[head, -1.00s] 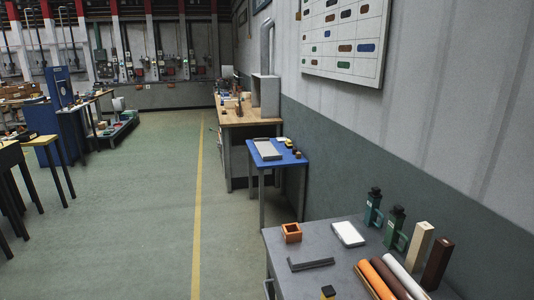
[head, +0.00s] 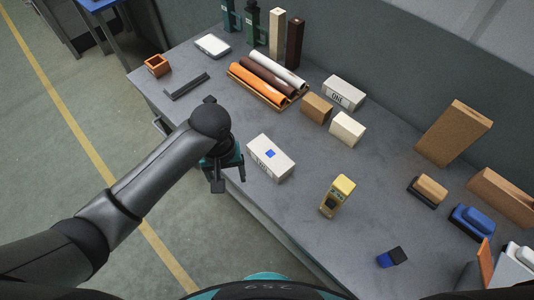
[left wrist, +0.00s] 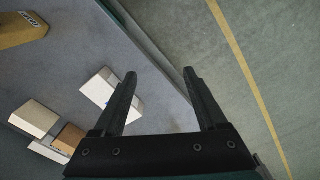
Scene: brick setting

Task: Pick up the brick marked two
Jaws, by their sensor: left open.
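A white brick (head: 275,161) with a blue square on top lies near the table's front edge, with small lettering on its side that I cannot read surely. It also shows in the left wrist view (left wrist: 96,86), beside one finger. Another white brick (head: 345,91) with dark lettering on its side lies farther back, behind a brown brick (head: 316,108) and a plain cream brick (head: 347,129). My left gripper (head: 218,188) is open and empty, pointing down just left of the blue-squared brick, by the table edge. In the left wrist view its fingers (left wrist: 160,73) are apart. My right gripper is out of view.
Orange, brown and white rolls (head: 268,80) lie behind. Brown blocks (head: 455,133) and a blue-handled item (head: 472,220) stand at right. Table surface (head: 300,215) is clear around the near brick.

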